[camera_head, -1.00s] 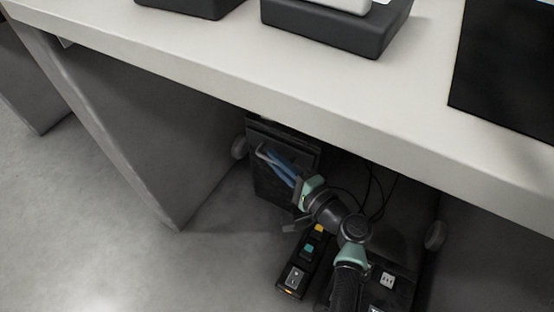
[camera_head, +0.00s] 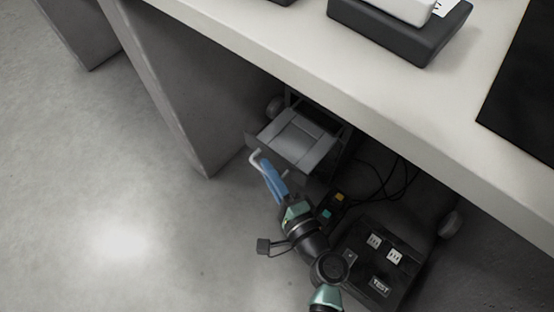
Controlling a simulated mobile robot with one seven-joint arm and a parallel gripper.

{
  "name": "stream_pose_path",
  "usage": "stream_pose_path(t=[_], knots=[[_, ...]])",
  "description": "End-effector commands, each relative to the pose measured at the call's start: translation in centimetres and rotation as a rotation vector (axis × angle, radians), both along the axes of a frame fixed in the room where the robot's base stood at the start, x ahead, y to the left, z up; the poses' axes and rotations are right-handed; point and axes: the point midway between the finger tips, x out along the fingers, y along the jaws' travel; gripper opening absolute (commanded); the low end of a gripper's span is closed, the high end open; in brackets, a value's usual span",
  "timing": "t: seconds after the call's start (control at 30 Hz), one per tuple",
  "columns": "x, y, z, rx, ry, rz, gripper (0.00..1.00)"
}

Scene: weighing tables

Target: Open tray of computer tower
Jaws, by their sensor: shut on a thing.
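The computer tower (camera_head: 332,165) stands on the floor under the table, in shadow. Its tray (camera_head: 303,137) is pulled out toward the lower left, and its shallow grey inside shows from above. A pale handle (camera_head: 254,161) is on the tray's dark front. My gripper (camera_head: 262,166), with blue fingers, is shut on the handle at the tray's left front. The exact contact of the fingertips is small and hard to see.
A strip with coloured switches (camera_head: 331,207) lies behind my wrist. Cables (camera_head: 391,180) hang behind. The white tabletop (camera_head: 300,46) overhangs; the floor (camera_head: 130,180) at left is clear.

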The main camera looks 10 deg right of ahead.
Motion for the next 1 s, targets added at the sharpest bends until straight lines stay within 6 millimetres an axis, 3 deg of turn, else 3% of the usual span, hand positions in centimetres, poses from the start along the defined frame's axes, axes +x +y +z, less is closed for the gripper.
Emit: stream_pose_path(t=[0.2,0.23,0.4,0.77,1.0], knots=[[0.0,-0.1,-0.1,0.0,0.002,-0.003,0.0],[0.0,-0.1,-0.1,0.0,0.002,-0.003,0.15],[0.0,-0.1,-0.1,0.0,0.002,-0.003,0.43],[-0.5,-0.2,0.1,0.0,0.002,-0.002,0.43],[-4.5,-1.5,0.7,0.002,0.005,-0.007,0.43]])
